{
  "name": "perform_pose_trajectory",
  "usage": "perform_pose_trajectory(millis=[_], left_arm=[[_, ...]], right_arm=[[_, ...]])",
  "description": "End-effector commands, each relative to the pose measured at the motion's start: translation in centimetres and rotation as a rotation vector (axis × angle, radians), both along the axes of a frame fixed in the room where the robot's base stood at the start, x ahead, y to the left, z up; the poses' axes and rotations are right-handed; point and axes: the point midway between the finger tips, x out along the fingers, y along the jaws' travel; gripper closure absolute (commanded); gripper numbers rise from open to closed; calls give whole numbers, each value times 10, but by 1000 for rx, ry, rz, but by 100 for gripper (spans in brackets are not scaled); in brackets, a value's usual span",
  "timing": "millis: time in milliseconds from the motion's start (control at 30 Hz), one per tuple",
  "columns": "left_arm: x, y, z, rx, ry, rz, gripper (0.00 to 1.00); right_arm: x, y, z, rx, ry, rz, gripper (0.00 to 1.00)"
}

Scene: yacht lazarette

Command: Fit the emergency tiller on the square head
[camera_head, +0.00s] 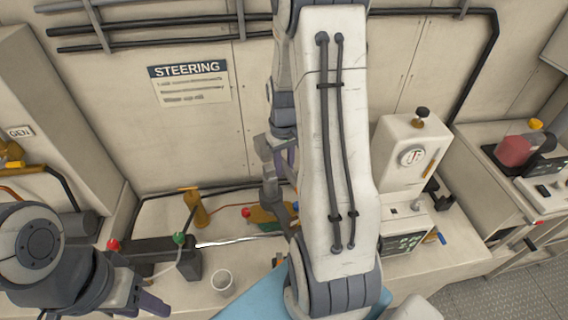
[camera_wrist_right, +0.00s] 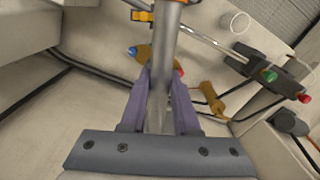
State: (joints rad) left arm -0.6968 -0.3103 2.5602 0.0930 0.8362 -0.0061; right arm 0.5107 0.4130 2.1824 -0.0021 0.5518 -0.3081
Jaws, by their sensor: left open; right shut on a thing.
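My right gripper (camera_wrist_right: 158,95) is shut on a grey metal bar (camera_wrist_right: 166,45), which I take to be the emergency tiller. In the right wrist view the bar runs up between the purple fingers and out past the top edge. In the head view my right arm covers much of the centre, and the right gripper (camera_head: 278,158) shows partly at its left side, above the bench. A mustard fitting (camera_head: 264,215) lies below it, partly hidden; it also shows behind the bar in the wrist view (camera_wrist_right: 143,58). I cannot make out the square head. My left gripper (camera_head: 142,300) is open and empty at the lower left.
A black cylinder unit (camera_head: 160,250) with red and green caps and a bright rod (camera_head: 238,241) crosses the bench. A brass cylinder (camera_head: 197,210) and a white cup (camera_head: 222,282) stand near it. Instrument boxes (camera_head: 408,150) stand to the right.

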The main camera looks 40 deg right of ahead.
Motion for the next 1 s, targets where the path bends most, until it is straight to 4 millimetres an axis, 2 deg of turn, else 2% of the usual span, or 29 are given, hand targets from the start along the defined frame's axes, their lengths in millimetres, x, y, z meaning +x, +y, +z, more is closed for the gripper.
perform_pose_trajectory(millis=[600, 1000], left_arm=[[0, 0, -32, 0, 0, -2, 50], [0, 0, -35, 0, 0, -2, 50]], right_arm=[[-1, -1, -42, 0, -2, -2, 100], [-1, -1, -47, -2, -3, -2, 100]])
